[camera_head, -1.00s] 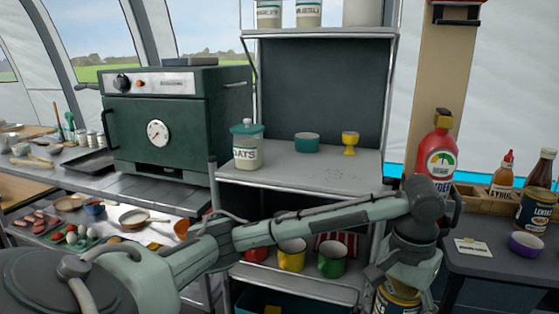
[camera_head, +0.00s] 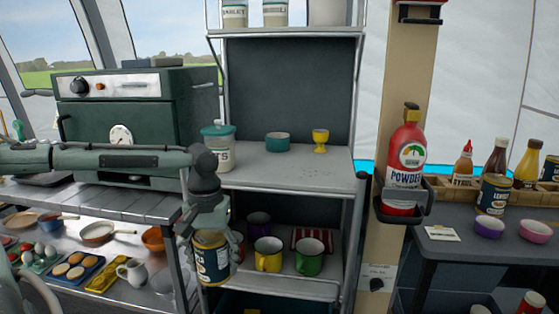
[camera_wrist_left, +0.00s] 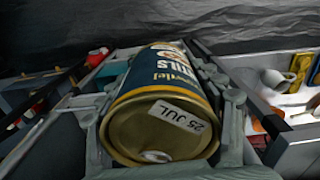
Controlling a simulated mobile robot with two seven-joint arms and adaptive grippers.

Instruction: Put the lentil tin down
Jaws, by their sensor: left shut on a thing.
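The lentil tin (camera_head: 211,262), dark blue and cream with a gold end, hangs roughly upright in my left gripper (camera_head: 212,240) in the head view. It is in front of the left side of the shelf rack, at about the height of the mug shelf in the picture. In the left wrist view the tin (camera_wrist_left: 160,133) shows its gold end with a "25 JUL" label, and the gripper's fingers (camera_wrist_left: 162,118) are shut around its sides. A second lentil tin (camera_head: 493,194) stands on the right-hand table. My right gripper is out of view.
Yellow (camera_head: 268,255) and green (camera_head: 309,257) mugs stand below. The right table (camera_head: 465,252) has some bare surface.

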